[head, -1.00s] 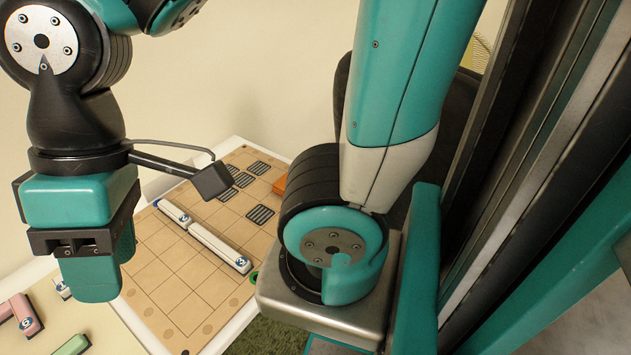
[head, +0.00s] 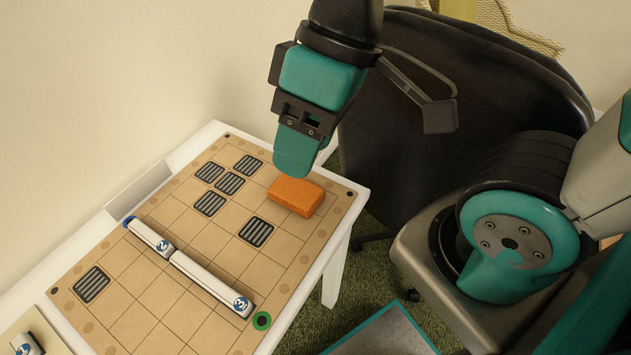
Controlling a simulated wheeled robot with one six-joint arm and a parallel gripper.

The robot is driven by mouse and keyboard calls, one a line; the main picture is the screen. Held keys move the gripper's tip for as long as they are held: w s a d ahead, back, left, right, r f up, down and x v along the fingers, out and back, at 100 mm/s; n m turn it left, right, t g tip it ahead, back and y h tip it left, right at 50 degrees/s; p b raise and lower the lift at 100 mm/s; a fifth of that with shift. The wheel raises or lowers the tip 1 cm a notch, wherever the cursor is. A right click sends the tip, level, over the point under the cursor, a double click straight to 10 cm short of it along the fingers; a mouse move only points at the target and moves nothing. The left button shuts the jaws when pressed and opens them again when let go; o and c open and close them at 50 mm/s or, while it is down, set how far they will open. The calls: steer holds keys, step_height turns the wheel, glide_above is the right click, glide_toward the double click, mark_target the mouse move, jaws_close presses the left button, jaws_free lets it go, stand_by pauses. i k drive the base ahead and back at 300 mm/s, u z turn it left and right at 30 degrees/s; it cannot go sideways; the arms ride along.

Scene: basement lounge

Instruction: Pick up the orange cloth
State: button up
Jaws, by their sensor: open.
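The orange cloth (head: 296,195) lies on the board near its right corner in the head view. It looks like a thick, flat-topped block, all orange. My gripper (head: 294,158) points down just above and behind it in the picture, with its near finger overlapping the cloth's upper edge. The jaws are open, and nothing shows held between them. The far finger is mostly hidden, and I cannot tell the exact height above the cloth.
The tan grid board (head: 150,318) covers much of the white table (head: 343,245). Dark striped squares, white numbered trains (head: 212,283) and a green ring (head: 262,320) are on it. A black chair (head: 440,110) stands behind the table's right end.

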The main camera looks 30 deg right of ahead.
mark_target(302, 196)
steer(key=k, duration=1)
steer(key=u, duration=1.05)
steer(key=i, duration=0.7)
steer(key=z, duration=0.85)
